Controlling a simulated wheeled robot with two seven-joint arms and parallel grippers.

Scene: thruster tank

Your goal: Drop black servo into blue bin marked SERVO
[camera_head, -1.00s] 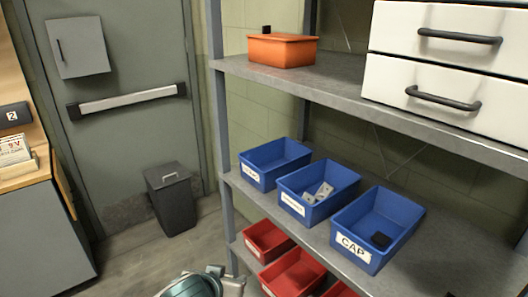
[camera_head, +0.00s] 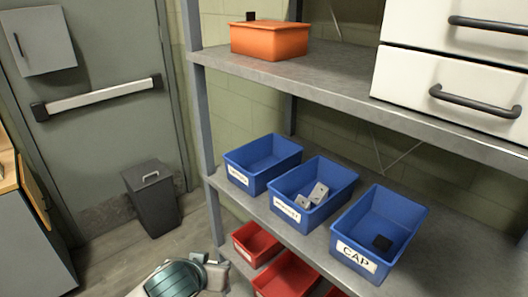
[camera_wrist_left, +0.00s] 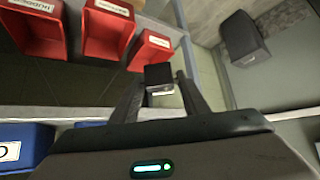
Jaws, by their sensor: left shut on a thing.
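In the left wrist view my left gripper (camera_wrist_left: 160,93) is shut on a small black block, the servo (camera_wrist_left: 159,74), held between its fingertips. In the head view only part of my left arm shows at the bottom edge, left of the shelf; the servo is not visible there. Three blue bins stand on the middle shelf: a left blue bin (camera_head: 281,171), empty as far as I see, a middle blue bin (camera_head: 336,203) with grey parts inside, and a right blue bin (camera_head: 407,240) marked CAP with a black piece inside. The left and middle labels are too small to read. My right gripper is not in view.
Red bins (camera_head: 287,277) sit on the shelf below. An orange bin (camera_head: 270,42) and white drawers (camera_head: 440,60) stand on the upper shelf (camera_head: 330,85). A metal post (camera_head: 200,110) rises left of the bins. A dark waste bin (camera_head: 153,205) stands by the door.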

